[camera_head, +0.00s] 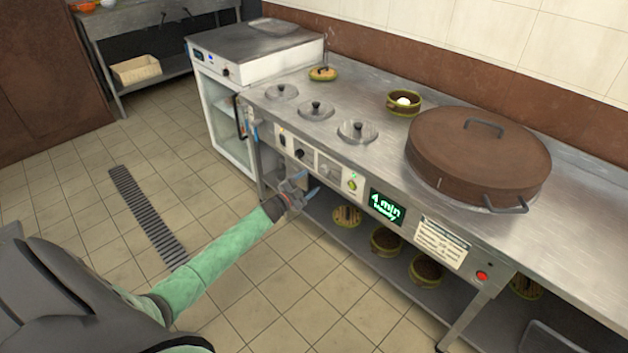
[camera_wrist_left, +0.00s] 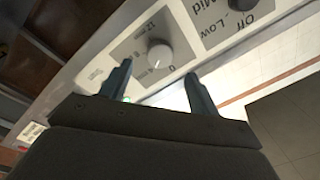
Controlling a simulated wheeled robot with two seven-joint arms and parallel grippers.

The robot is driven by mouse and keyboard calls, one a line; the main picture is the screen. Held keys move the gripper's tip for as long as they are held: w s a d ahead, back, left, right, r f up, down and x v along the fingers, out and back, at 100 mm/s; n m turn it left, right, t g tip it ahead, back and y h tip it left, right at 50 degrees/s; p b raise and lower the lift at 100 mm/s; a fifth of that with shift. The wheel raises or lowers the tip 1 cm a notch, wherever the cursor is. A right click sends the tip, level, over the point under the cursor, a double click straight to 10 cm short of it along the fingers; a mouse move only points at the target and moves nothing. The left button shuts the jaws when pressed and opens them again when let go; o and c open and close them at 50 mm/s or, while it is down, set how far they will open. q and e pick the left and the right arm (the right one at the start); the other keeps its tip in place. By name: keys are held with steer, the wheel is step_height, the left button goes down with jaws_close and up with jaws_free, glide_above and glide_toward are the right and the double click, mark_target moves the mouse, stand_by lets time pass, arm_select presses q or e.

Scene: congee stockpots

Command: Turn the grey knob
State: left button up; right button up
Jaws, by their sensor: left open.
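The grey knob (camera_wrist_left: 160,55) is a light round knob on a grey dial plate with numbers, set in the counter's front panel. In the head view its dial plate (camera_head: 329,170) sits right of the black knob (camera_head: 302,154). My left gripper (camera_head: 303,183) is in front of and slightly below the panel. In the left wrist view its two fingertips (camera_wrist_left: 158,72) are open and empty, with the knob beyond the gap between them. I cannot tell whether they touch it. My right gripper is not in view.
A large brown lidded pot (camera_head: 478,152) stands on the steel counter, near several small lids. A green display (camera_head: 387,207) and a red button (camera_head: 482,276) are farther right on the front. Bowls stand on the lower shelf. The tiled floor in front is clear.

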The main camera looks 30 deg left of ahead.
arm_select(q)
steer(key=shift+v, duration=0.9)
